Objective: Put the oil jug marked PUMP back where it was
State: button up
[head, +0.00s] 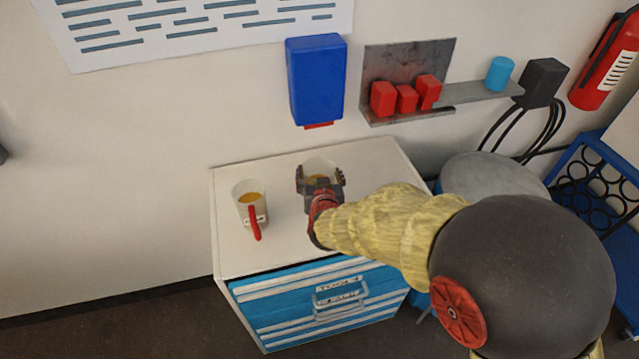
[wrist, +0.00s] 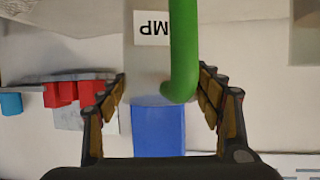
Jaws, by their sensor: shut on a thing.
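The oil jug (head: 320,167) in my gripper is pale, open at the top, with amber oil inside.
A blue dispenser (head: 317,80) hangs on the wall behind the cabinet. A metal shelf (head: 485,92) holds red boxes (head: 406,98) and a blue cylinder (head: 500,73). A grey-lidded drum (head: 485,175) and blue rack (head: 590,165) stand right. The cabinet's front left top is clear.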

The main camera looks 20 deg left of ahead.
jog(key=shift+w+f, duration=0.1)
jog(key=shift+f, duration=1.45)
jog(key=shift+f+b, duration=0.2)
jog(key=shift+b, duration=0.2)
jog(key=o, duration=1.3)
jog(key=p+v, duration=0.2)
jog(key=v, duration=1)
jog(key=shift+r, duration=0.15)
